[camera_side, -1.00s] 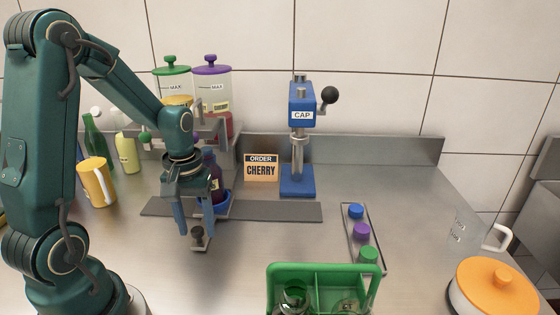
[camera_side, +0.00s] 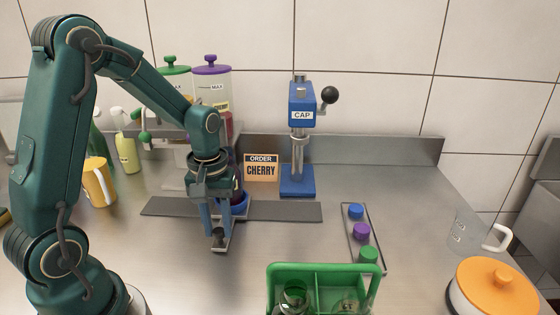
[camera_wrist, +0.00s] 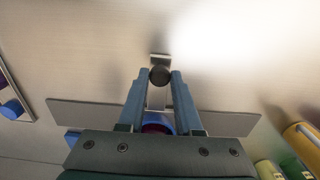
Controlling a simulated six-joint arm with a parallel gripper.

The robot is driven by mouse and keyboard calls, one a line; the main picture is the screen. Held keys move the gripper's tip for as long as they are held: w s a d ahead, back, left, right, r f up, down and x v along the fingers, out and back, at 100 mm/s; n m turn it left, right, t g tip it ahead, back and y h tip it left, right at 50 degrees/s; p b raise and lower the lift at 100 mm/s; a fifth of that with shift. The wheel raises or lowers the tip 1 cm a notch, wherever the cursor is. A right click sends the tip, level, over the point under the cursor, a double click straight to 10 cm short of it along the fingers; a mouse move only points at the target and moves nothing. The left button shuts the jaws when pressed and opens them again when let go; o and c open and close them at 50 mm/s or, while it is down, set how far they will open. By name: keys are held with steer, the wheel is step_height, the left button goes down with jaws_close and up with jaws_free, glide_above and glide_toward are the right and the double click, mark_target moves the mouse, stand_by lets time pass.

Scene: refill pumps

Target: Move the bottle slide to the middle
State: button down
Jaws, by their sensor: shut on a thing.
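The bottle slide is a blue cup (camera_side: 241,207) on a flat grey rail (camera_side: 285,211), with a bar toward the front ending in a dark round knob (camera_side: 219,234). A dark bottle (camera_side: 238,182) stands in the cup, mostly hidden behind my wrist. My gripper (camera_side: 220,237) points down and is shut on the knob. In the wrist view the knob (camera_wrist: 159,75) sits between the two blue-grey fingers. The cup (camera_wrist: 158,119) shows behind it, near the middle of the rail (camera_wrist: 82,114).
The blue cap press (camera_side: 298,182) stands behind the rail to the right, beside the order sign (camera_side: 261,169) reading CHERRY. Dispensers (camera_side: 212,88) stand behind my arm. A tray of caps (camera_side: 361,231) and a green crate (camera_side: 325,268) are front right. The rail's right part is clear.

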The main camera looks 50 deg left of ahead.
steer(key=shift+w+d, duration=1.85)
steer(key=shift+w, duration=0.05)
steer(key=c, duration=0.5)
jaws_free()
steer(key=shift+r, duration=0.1)
steer(key=shift+r, duration=2.5)
